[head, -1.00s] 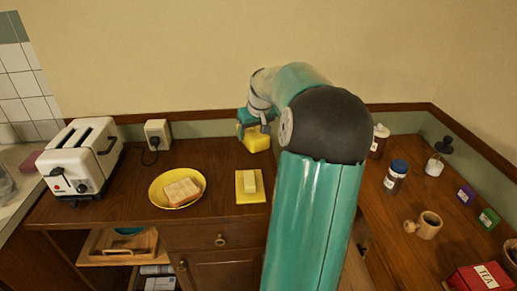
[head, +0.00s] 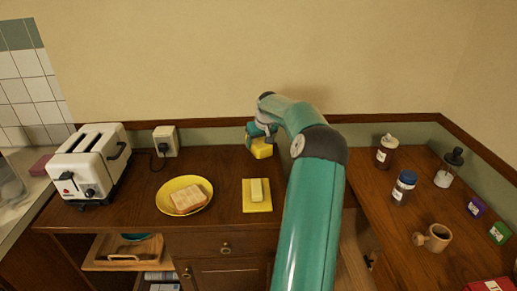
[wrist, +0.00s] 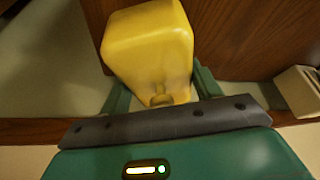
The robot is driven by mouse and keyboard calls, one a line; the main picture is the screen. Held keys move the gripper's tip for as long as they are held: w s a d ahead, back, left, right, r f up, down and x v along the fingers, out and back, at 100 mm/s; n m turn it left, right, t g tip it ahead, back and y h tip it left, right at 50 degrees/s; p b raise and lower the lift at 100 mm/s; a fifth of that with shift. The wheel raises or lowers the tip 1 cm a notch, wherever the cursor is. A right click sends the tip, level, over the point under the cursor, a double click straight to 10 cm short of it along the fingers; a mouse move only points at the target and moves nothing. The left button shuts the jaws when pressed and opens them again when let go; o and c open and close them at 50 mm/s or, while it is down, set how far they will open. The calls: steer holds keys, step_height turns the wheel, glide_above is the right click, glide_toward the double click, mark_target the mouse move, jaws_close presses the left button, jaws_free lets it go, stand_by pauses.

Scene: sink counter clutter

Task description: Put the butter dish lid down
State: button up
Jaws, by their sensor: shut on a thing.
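The yellow butter dish lid (head: 262,149) is held by my gripper (head: 254,137) near the back of the wooden counter. In the wrist view the lid (wrist: 148,45) fills the space between the fingers of my gripper (wrist: 158,98), which is shut on it. I cannot tell whether the lid touches the counter. The yellow butter dish base (head: 257,207) lies on the counter in front of it, with a pale block of butter (head: 256,190) on top, uncovered.
A yellow plate with bread (head: 185,195) sits left of the dish base. Bare wood surrounds the base.

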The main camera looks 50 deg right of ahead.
steer(key=shift+w+d+f, duration=0.15)
steer(key=shift+w+f, duration=0.05)
steer(key=shift+f, duration=1.65)
steer(key=shift+f, duration=0.15)
steer(key=o, duration=1)
steer(key=shift+o, duration=0.2)
